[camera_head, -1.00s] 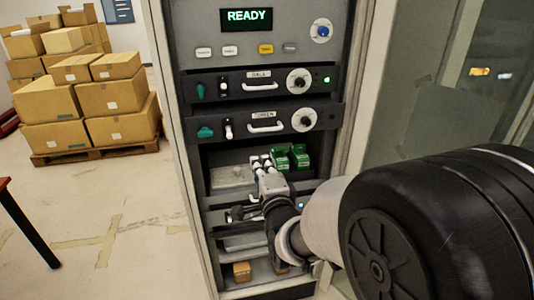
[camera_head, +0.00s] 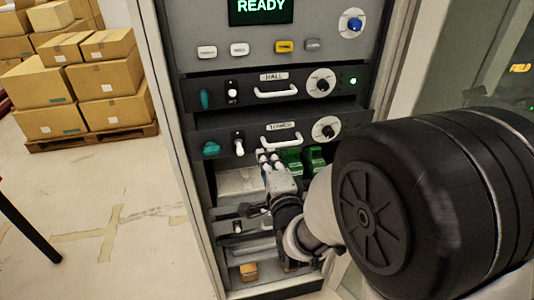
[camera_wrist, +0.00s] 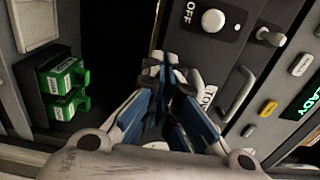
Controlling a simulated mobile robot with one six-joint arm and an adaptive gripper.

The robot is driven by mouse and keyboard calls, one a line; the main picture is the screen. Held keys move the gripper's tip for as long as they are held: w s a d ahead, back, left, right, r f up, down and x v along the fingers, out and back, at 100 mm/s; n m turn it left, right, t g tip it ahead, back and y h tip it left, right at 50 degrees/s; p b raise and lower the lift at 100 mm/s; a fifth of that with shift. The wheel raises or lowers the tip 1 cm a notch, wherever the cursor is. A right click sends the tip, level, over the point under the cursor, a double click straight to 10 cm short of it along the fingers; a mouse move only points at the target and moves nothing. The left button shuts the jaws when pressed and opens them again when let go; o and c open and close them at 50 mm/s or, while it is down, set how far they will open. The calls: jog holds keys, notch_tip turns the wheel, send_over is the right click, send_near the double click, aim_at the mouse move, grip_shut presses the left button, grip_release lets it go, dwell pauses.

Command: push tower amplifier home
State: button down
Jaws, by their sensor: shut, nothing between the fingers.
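The tower amplifier (camera_head: 257,140) is a dark rack unit labelled TOWER, with a pale handle (camera_head: 281,140), a white toggle switch and a round dial. Its front stands out from the rack, with the shelf space below it open. My gripper (camera_head: 268,157) is shut and empty at the panel's lower edge, just below the handle. In the wrist view, my gripper (camera_wrist: 163,72) has its fingertips close to the amplifier (camera_wrist: 220,50), by the TOWER label, which it partly covers. I cannot tell whether they touch.
The HALL unit (camera_head: 215,90) sits directly above, with a green light lit. A display (camera_head: 261,7) reads READY above several buttons. Green-and-white boxes (camera_head: 302,160) stand on the shelf below. The rack's side frame is close by. Cardboard boxes (camera_head: 74,85) are stacked on a pallet at left.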

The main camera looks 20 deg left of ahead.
jog(key=shift+s, duration=0.1)
jog(key=b+x, duration=0.3)
jog(key=x, duration=0.4)
jog(key=shift+d+f, duration=0.1)
jog(key=shift+f, duration=0.05)
jog(key=shift+r, duration=0.35)
jog(key=shift+f+b, duration=0.1)
jog(key=shift+b, duration=0.2)
